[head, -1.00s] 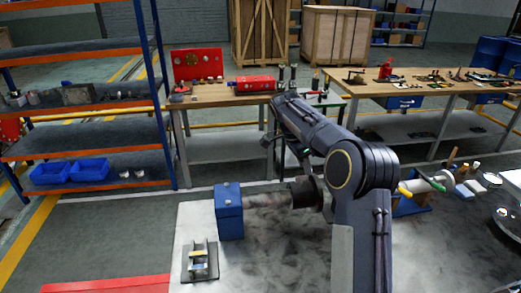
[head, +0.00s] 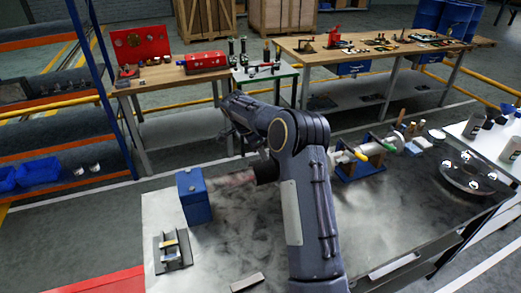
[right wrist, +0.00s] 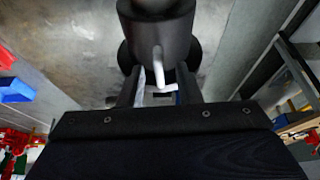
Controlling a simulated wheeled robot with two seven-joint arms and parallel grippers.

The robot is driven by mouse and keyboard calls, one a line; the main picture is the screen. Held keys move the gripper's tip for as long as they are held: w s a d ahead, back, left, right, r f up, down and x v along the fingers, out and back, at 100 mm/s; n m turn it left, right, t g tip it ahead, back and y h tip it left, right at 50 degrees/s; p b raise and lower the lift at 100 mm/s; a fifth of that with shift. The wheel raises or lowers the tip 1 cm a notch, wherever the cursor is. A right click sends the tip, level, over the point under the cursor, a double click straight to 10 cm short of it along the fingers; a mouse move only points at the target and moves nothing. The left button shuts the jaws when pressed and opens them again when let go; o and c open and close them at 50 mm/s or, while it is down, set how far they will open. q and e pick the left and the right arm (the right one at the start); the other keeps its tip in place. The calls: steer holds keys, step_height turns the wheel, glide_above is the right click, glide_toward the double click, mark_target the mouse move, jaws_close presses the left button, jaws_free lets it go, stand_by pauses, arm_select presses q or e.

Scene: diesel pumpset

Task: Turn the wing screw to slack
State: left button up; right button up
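The wing screw (right wrist: 158,62) shows in the right wrist view as a pale grey wing standing out from a dark round body. My right gripper (right wrist: 158,78) is open, with one dark finger on each side of the wing. I see no clear contact. In the head view my right arm reaches over the bench to a dark cylinder (head: 266,170) at the end of a rusty shaft. The fingertips and the wing cannot be made out there. My left gripper is not in view.
A blue block (head: 194,198) carries the shaft's left end on the grey bench (head: 235,245). A small metal fixture (head: 172,252) stands at the front left. A blue stand (head: 360,168) and a round dark plate (head: 466,176) are to the right. Wooden workbenches stand behind.

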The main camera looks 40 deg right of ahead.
jaws_close()
